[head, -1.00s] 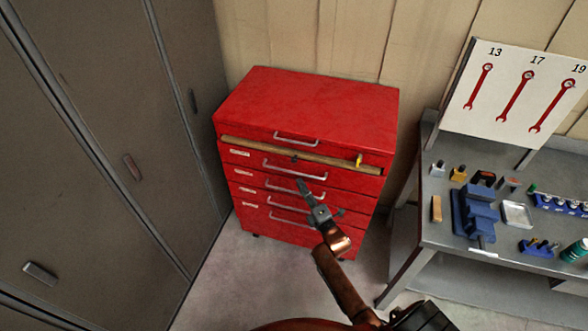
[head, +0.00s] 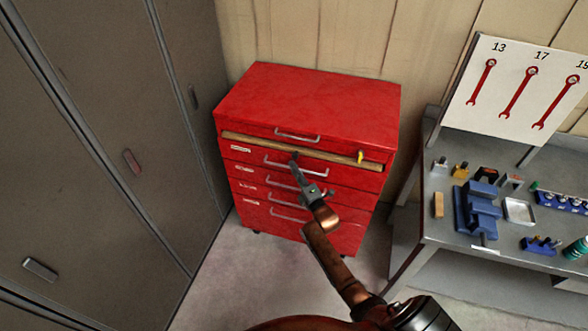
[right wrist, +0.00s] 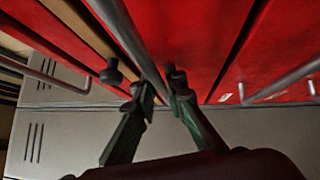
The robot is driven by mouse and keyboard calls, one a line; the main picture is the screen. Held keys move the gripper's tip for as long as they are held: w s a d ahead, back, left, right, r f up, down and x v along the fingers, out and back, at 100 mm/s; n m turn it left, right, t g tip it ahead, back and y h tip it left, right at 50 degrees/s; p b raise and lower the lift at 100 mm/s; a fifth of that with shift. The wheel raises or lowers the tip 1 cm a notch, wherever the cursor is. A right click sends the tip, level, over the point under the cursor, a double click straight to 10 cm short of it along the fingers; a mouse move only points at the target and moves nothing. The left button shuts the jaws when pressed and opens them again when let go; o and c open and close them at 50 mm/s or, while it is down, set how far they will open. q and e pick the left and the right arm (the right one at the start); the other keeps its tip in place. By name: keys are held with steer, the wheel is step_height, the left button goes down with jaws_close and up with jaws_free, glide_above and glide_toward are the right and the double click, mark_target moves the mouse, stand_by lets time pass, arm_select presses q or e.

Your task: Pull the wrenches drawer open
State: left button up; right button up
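The red drawer chest (head: 310,95) stands against the wall, its drawers looking shut. Its small white labels are too small to read. My right gripper (head: 296,162) is at the middle of the handle (head: 268,160) just under the wooden bar. In the right wrist view, that handle (right wrist: 128,38) runs down between the two fingertips of my right gripper (right wrist: 161,94). The fingers stand apart on either side of it, and I see no firm grip. My left gripper is not in view.
A wooden bar (head: 250,141) with a yellow piece (head: 360,157) at its right end crosses the chest front above that handle. Grey lockers (head: 90,150) stand close on the left. A workbench (head: 450,237) with tools stands at the right. Some floor (head: 215,290) is clear before the chest.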

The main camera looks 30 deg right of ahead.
jaws_close()
steer(key=shift+s+a, duration=0.1)
